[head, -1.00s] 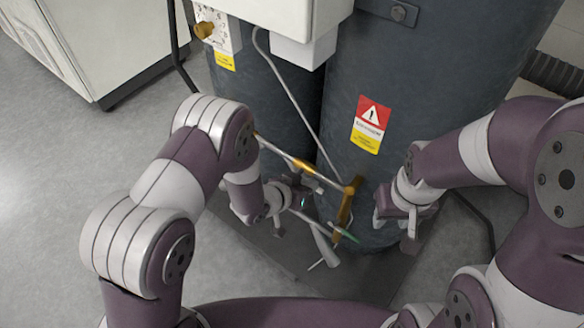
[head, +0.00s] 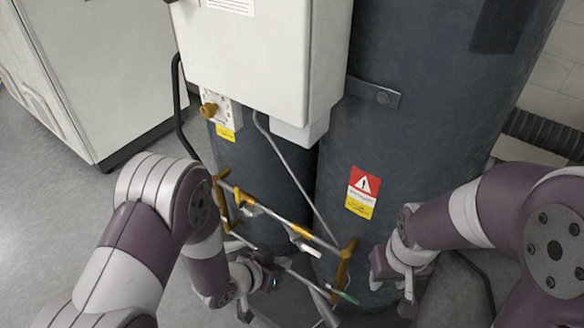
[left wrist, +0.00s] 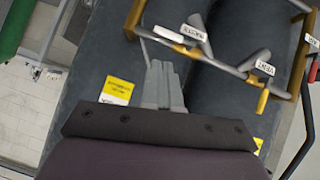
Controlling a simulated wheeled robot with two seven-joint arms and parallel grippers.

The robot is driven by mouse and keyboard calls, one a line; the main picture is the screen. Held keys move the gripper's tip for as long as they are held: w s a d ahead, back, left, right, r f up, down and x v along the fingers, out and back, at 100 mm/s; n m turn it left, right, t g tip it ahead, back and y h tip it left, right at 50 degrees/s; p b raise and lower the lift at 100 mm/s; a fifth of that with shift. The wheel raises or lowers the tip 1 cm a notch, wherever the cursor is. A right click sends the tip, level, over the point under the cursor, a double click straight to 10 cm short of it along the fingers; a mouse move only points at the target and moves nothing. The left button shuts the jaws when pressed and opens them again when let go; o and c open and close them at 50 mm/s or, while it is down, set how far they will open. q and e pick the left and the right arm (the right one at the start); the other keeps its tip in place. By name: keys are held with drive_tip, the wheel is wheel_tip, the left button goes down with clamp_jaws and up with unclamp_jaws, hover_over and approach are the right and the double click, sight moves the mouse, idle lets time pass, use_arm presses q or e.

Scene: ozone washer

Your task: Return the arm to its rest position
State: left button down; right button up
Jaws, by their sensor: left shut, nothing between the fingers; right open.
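My left arm (head: 165,215), purple and white, reaches in from the left with its elbow bent. My left gripper (head: 272,280) is beside the lower part of the pipe frame (head: 290,229), and the frame partly hides it in the head view. In the left wrist view the left gripper's grey fingers (left wrist: 162,68) are together and hold nothing, in front of the dark cylinders. My right gripper (head: 392,280) is open and empty beside the right cylinder (head: 425,130).
The brass-and-steel pipe frame with labelled valve levers (left wrist: 255,60) is close to my left gripper. A white control box (head: 262,60) hangs above it. A white cabinet (head: 85,70) stands at the left. Grey floor (head: 40,190) is open at the left.

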use_arm(q)
drive_tip(key=s+a+n+g+y+p, duration=0.1)
drive_tip(key=s+a+g+y+p, duration=0.3)
drive_tip(key=a, duration=0.4)
drive_tip(key=s+a+r+n+y+p, duration=0.1)
drive_tip(key=a+r+p, duration=0.1)
drive_tip(key=r, duration=0.5)
drive_tip(key=s+a+r+n+g+y+p, duration=0.1)
drive_tip(key=s+a+r+n+p, duration=0.1)
drive_tip(key=r, duration=0.6)
drive_tip(key=s+a+r+n+y+p, duration=0.1)
drive_tip(key=s+a+r+p, duration=0.1)
drive_tip(key=r, duration=0.5)
drive_tip(key=shift+s+a+r+n+g+p, duration=0.2)
drive_tip(key=shift+a+r+n+g+p, duration=0.15)
drive_tip(key=shift+a+p, duration=0.55)
